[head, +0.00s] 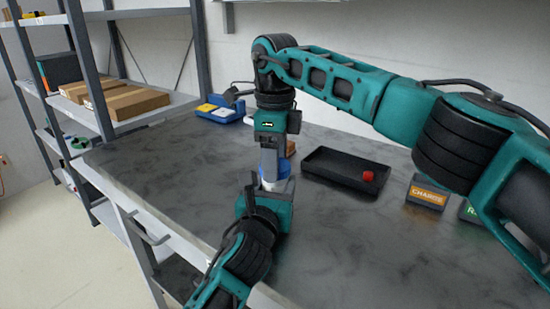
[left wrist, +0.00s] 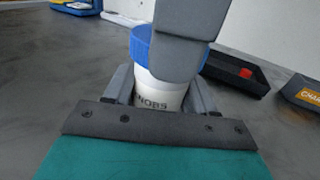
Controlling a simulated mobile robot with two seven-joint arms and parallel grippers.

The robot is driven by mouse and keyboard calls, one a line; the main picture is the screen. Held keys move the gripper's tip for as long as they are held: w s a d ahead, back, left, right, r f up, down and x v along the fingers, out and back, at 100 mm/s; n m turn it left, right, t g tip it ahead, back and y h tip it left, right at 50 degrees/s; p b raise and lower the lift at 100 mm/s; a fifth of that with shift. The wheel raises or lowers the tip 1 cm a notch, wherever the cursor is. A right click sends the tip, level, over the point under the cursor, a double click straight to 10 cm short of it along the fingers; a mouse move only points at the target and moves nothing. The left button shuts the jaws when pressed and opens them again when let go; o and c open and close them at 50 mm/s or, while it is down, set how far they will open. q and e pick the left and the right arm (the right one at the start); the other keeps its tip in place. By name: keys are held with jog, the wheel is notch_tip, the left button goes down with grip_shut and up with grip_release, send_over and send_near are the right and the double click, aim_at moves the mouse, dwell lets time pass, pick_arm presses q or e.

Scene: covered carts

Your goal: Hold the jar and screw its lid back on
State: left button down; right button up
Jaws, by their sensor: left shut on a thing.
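The white jar (left wrist: 158,92), with dark lettering on its side, stands upright at the middle of the grey table. My left gripper (left wrist: 162,100) is shut around the jar's body from the near side. The blue lid (left wrist: 142,42) sits on top of the jar; how tightly it is seated cannot be seen. My right gripper (head: 269,172) points straight down over the lid. One grey finger of it covers much of the lid in the left wrist view. Its other finger is hidden, so its grip on the lid cannot be told.
A black tray (head: 322,181) with a red cube (head: 368,176) lies to the right of the jar. A sign reading CHARGE (head: 427,194) stands further right. The front left tabletop is clear.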

jog(key=o, duration=0.5)
jog(key=shift+o, duration=0.2)
jog(key=shift+r, duration=0.15)
notch_tip(320, 180, up, 7)
jog(key=shift+r, duration=0.15)
pick_arm(q)
jog(key=shift+c, duration=1.4)
grip_release()
